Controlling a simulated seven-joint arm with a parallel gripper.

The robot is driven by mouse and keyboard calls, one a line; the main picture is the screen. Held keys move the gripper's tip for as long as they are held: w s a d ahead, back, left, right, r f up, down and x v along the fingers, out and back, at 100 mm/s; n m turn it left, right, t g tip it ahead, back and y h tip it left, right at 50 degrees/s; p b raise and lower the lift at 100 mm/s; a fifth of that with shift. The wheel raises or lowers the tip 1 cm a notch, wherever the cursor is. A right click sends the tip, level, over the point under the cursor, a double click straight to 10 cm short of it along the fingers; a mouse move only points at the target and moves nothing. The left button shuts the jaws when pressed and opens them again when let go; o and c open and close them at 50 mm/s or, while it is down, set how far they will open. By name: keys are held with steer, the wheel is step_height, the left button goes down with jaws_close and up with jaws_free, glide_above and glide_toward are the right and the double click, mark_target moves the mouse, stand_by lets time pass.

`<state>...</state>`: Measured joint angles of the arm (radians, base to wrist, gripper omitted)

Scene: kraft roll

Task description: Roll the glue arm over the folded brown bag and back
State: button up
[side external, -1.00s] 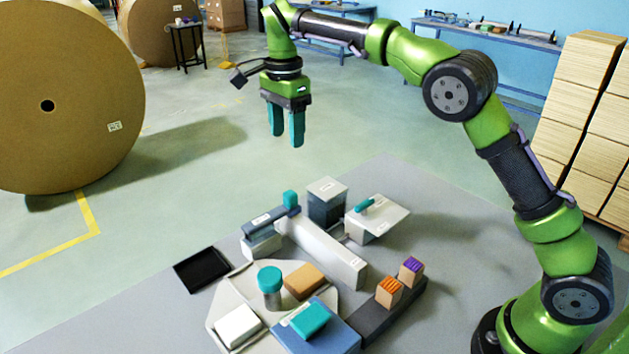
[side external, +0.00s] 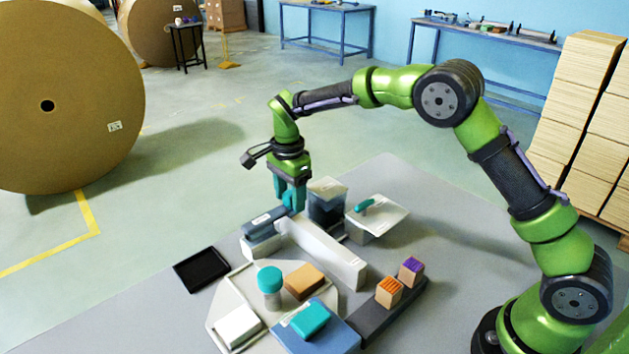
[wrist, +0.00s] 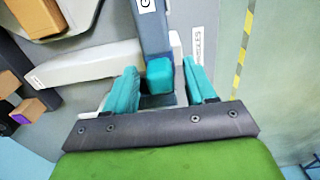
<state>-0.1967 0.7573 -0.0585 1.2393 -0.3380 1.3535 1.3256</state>
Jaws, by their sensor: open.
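The glue arm (side external: 264,219) is a dark grey-blue bar at the back left of the bench setup, beside a long white block. A teal grip block (wrist: 160,75) stands at its end. My gripper (side external: 290,205) is lowered over that end, fingers pointing down. In the wrist view the teal fingers of my gripper (wrist: 163,82) are open on either side of the grip block, with a gap visible on its right. The fingers mostly hide the block in the side view. The folded brown bag (side external: 305,281) lies on the pale board, in front of the long white block.
A teal-capped jar (side external: 270,287) stands left of the bag. A white block (side external: 238,326) and a blue box (side external: 318,332) are nearer the front. A grey bin (side external: 327,203) stands close right of my gripper. A black tray (side external: 202,269) lies at left.

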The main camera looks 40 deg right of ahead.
jaws_close()
stand_by(0.3)
steer(key=s, duration=1.8)
steer(key=shift+s, duration=0.35)
jaws_free()
step_height(320, 180, up, 17)
